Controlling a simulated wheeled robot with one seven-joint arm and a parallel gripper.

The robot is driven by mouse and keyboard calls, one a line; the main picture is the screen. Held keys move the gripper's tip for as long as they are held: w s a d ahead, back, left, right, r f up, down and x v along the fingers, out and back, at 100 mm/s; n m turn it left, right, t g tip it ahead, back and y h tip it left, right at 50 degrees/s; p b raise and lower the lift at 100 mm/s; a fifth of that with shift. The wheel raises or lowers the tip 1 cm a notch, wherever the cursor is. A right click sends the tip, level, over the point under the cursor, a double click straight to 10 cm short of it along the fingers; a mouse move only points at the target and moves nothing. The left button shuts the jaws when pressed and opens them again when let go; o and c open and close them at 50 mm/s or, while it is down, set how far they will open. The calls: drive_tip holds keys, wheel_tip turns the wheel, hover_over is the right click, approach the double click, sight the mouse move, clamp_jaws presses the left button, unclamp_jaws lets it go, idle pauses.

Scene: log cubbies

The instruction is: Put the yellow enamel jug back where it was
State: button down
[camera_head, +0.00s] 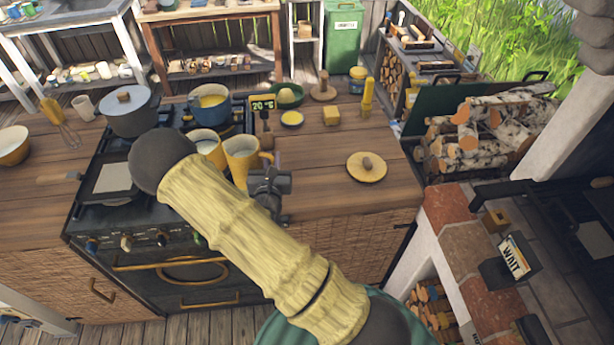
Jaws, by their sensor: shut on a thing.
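The yellow enamel jug (240,157) is upright at the right edge of the stove, with its opening facing up and its handle on the right. My gripper (268,180) is dark grey and shut on the jug at its right side. The gripper and my arm hide the lower part of the jug. I cannot tell whether its base touches the surface below.
A grey lidded pot (132,112) is farther left. A round wooden lid (367,167) lies right. Counter (320,185) between is clear.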

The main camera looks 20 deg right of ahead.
drive_tip(key=s+d+r+m+g+h+b, duration=0.1)
drive_tip(key=d+m+g+h+b, duration=0.3)
drive_tip(key=d, duration=0.3)
drive_tip(key=s+d+r+m+g+h+b, duration=0.2)
drive_tip(key=d+m+g+h+b, duration=0.3)
drive_tip(key=d+g+b, duration=0.1)
drive_tip(key=shift+d+r+m+g+b, duration=0.2)
drive_tip(key=shift+d+m+g+b, duration=0.15)
drive_tip(key=shift+d, duration=0.35)
drive_tip(key=shift+s+f, duration=0.1)
drive_tip(key=shift+f, duration=2.85)
drive_tip(key=shift+f+p, duration=0.4)
drive_tip(key=shift+f, duration=1.7)
drive_tip(key=shift+f, duration=0.1)
